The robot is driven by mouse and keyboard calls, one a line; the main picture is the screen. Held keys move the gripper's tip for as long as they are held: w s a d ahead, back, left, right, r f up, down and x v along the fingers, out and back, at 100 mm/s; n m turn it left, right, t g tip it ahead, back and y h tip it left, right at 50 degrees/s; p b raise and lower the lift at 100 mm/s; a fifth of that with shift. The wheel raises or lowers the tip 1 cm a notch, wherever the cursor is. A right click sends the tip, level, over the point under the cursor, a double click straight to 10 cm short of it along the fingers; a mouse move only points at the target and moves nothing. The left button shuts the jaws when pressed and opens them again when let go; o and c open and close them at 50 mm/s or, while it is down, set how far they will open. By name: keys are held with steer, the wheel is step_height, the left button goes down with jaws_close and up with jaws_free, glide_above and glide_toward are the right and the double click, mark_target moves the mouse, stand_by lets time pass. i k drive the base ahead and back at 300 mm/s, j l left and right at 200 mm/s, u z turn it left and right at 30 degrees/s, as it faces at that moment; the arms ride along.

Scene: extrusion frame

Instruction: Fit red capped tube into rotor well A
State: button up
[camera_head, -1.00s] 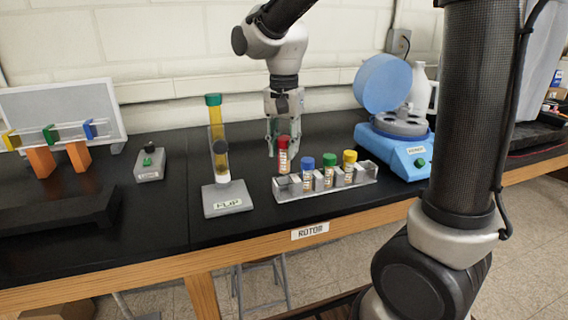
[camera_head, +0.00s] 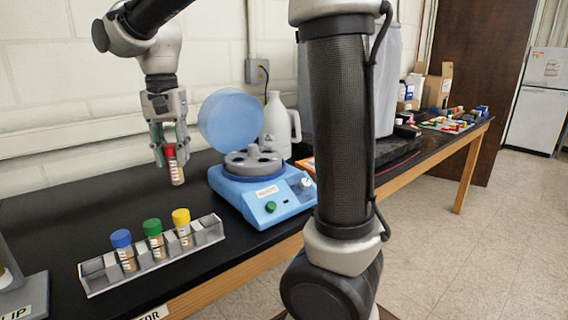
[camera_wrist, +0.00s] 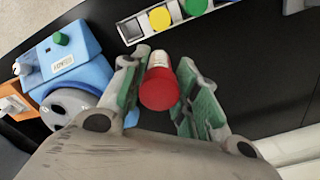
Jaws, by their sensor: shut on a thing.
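The red capped tube (camera_head: 174,165) hangs upright in my gripper (camera_head: 170,146), clear of the bench, above and behind the rack. My gripper is shut on it near the red cap; the wrist view shows the red cap (camera_wrist: 160,90) between the green-padded fingers. The blue centrifuge (camera_head: 262,195) stands to the right of the tube. Its round lid (camera_head: 230,119) is up, and the grey rotor (camera_head: 252,160) with dark wells shows inside. I cannot tell which well is A. In the wrist view the rotor (camera_wrist: 66,105) is partly hidden at the left.
The grey rack (camera_head: 160,262) holds blue (camera_head: 121,239), green (camera_head: 152,228) and yellow (camera_head: 181,217) capped tubes, with empty slots at both ends. A white jug (camera_head: 277,127) stands behind the centrifuge. A FLIP stand (camera_head: 22,298) is at the lower left.

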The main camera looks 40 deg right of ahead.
mark_target(254, 161)
steer(key=l, duration=0.65)
steer(key=i+l, duration=0.15)
steer(key=l, duration=0.5)
